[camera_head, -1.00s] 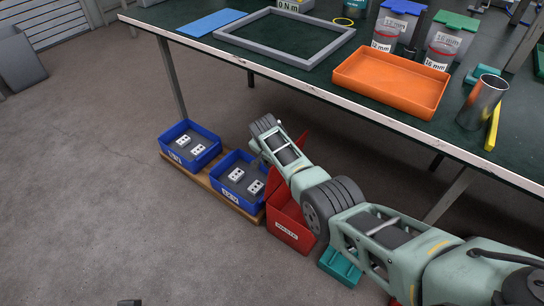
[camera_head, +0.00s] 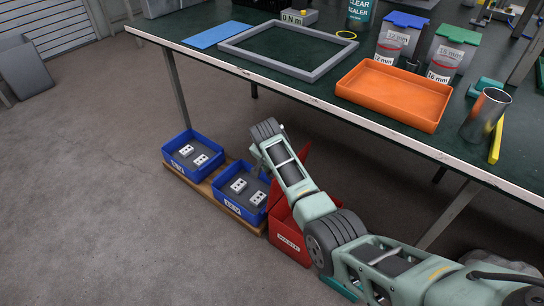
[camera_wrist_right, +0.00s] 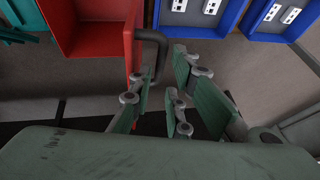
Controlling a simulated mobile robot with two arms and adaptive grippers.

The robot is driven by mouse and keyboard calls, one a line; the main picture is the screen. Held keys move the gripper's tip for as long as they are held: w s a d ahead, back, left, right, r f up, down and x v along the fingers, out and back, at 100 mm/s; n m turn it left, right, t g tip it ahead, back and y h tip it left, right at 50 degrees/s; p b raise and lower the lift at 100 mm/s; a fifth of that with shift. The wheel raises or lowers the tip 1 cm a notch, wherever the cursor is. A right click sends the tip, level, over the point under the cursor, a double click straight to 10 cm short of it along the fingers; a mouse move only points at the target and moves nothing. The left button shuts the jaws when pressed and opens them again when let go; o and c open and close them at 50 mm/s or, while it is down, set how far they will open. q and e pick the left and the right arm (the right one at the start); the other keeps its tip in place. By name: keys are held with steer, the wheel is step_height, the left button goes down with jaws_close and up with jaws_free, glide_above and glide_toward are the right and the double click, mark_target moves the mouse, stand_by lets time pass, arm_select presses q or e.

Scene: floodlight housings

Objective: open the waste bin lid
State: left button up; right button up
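The red waste bin (camera_head: 289,244) stands on the floor under the table's front edge, its label facing out. Its red lid (camera_head: 304,153) is raised, partly hidden behind my right arm. In the right wrist view the bin's open inside (camera_wrist_right: 95,35) shows at upper left, with a dark curved handle (camera_wrist_right: 161,45) beside a red edge. My right gripper (camera_wrist_right: 165,88) is open, with a gap between its fingers. The handle is close to the left finger; contact cannot be told. My left gripper is not in view.
Two blue bins (camera_head: 194,152) with white parts stand on a wooden board left of the waste bin. A teal bin (camera_head: 340,288) is partly hidden on the right. The table (camera_head: 300,95) overhangs behind.

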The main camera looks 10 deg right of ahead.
steer(key=v, duration=0.7)
steer(key=shift+r, duration=0.25)
steer(key=shift+s+f, duration=0.1)
steer(key=shift+s, duration=0.05)
